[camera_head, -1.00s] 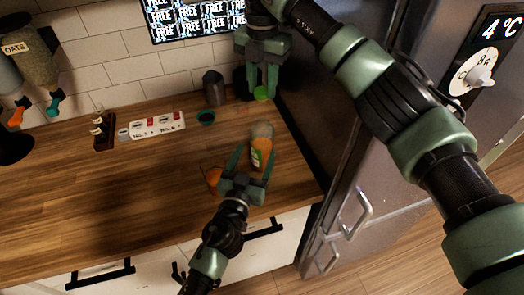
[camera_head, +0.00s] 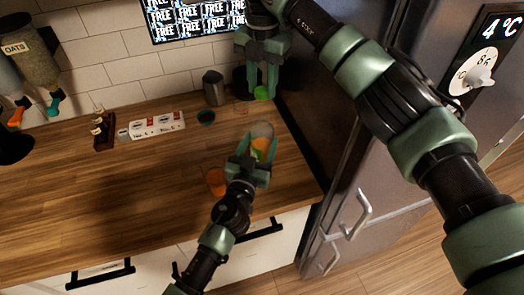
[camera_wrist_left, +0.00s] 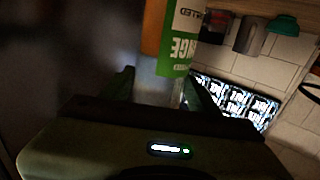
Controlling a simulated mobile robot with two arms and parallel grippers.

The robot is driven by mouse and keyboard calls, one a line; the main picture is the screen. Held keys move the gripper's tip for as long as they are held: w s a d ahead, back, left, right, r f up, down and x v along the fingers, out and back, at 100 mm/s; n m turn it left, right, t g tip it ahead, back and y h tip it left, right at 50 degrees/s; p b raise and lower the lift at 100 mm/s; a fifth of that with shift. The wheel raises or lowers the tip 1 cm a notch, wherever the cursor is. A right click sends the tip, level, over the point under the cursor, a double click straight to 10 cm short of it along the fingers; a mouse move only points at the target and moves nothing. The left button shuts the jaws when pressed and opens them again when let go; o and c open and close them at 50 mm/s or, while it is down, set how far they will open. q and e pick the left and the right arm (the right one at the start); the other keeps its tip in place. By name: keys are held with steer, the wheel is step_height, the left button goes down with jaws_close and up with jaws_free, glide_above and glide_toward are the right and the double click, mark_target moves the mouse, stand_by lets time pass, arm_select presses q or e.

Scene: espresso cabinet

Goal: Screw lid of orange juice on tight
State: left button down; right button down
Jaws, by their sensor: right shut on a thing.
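The orange juice bottle (camera_head: 262,130) is on the wooden counter, partly hidden by my left gripper. In the left wrist view the bottle (camera_wrist_left: 182,40) shows orange juice and a green label. My left gripper (camera_head: 255,147) is open, with its fingers on either side of the bottle. In the left wrist view its fingers (camera_wrist_left: 160,88) flank the bottle's clear section; I cannot tell whether they touch it. My right gripper (camera_head: 262,88) is shut on the green lid (camera_head: 262,93), held above and behind the bottle, apart from it.
An orange glass (camera_head: 216,181) stands left of my left gripper, near the counter front. A dark metal pitcher (camera_head: 213,88), a small green-rimmed cup (camera_head: 206,117) and a white box (camera_head: 157,126) stand along the back. The fridge (camera_head: 345,150) borders the right.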

mark_target(262, 101)
steer(key=shift+f, duration=2.5)
steer(key=shift+f, duration=0.1)
steer(key=shift+f, duration=0.8)
steer(key=shift+f, duration=0.55)
steer(key=m, duration=0.3)
steer(key=c, duration=1)
jaws_free()
